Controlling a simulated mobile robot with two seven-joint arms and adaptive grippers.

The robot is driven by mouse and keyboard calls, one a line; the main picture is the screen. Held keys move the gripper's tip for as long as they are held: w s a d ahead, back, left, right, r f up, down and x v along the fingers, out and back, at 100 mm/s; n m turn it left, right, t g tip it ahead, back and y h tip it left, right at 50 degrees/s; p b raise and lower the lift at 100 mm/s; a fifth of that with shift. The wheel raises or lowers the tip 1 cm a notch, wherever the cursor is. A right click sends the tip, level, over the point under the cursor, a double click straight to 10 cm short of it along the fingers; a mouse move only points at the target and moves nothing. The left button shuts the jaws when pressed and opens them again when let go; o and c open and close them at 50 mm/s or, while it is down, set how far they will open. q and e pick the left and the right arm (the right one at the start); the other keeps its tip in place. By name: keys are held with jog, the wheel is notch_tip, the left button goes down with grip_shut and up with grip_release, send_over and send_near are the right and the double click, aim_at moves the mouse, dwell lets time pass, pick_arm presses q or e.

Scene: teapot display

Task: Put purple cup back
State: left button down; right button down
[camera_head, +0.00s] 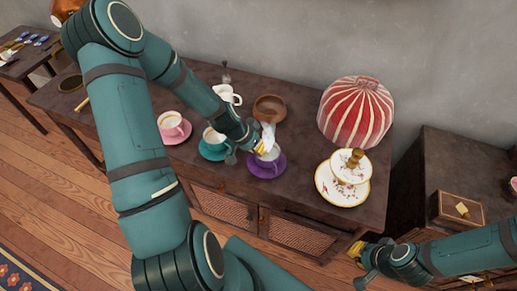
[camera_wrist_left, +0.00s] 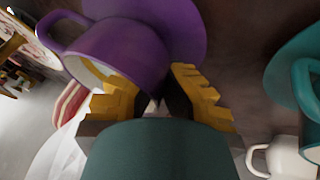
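The purple cup (camera_head: 269,153) stands on its purple saucer (camera_head: 277,172) on the dark sideboard, right of the teal cup. In the left wrist view the purple cup (camera_wrist_left: 125,50) fills the upper left, with the saucer (camera_wrist_left: 185,25) behind it. My left gripper (camera_head: 261,147) is at the cup's rim; the left wrist view shows its yellow fingers (camera_wrist_left: 158,90) apart, one over the cup's opening and one beside its outer wall. Firm contact is not clear. My right gripper (camera_head: 358,252) is off the sideboard's front edge, away from the cup; its finger gap is unclear.
A teal cup (camera_head: 211,137) and a pink cup (camera_head: 170,122) stand to the left. Behind are a white jug (camera_head: 230,95), a brown bowl (camera_head: 269,108) and a white crumpled thing (camera_head: 268,135). A tiered plate (camera_head: 342,190) and a red striped dome (camera_head: 357,110) stand right.

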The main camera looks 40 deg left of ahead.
pick_arm(q)
jog(key=shift+f, duration=0.2)
jog(key=c, duration=1.1)
grip_release()
jog(key=shift+c, duration=0.2)
jog(key=shift+r, duration=0.1)
jog(key=shift+r, duration=0.2)
jog(key=p+v, duration=0.2)
jog(key=v, duration=1)
jog(key=shift+p, duration=0.35)
jog(key=shift+f, duration=0.1)
